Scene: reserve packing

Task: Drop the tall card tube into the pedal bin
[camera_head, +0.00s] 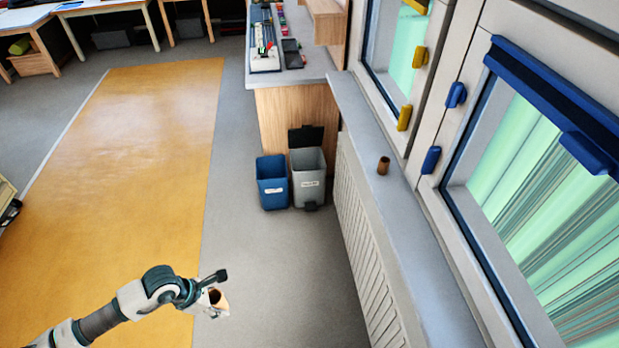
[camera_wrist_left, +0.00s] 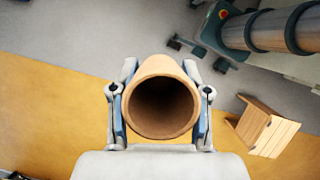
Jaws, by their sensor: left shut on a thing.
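My left gripper (camera_head: 213,294) is shut on a brown card tube (camera_head: 216,297), held over the floor at the lower middle of the head view. In the left wrist view the card tube (camera_wrist_left: 163,103) shows end-on, its hollow mouth facing the camera, between the two fingers of the left gripper (camera_wrist_left: 160,100). The grey pedal bin (camera_head: 308,178) stands ahead on the floor against the wooden cabinet end, its dark lid (camera_head: 306,136) raised. The gripper and tube are well apart from it, nearer me and to its left. My right gripper is not in view.
A blue open bin (camera_head: 272,184) stands close beside the pedal bin, on its left. A short brown tube (camera_head: 383,166) stands on the grey windowsill (camera_head: 400,215) at right. A ribbed radiator (camera_head: 362,235) runs below the sill. The grey floor (camera_head: 262,262) before the bins is clear.

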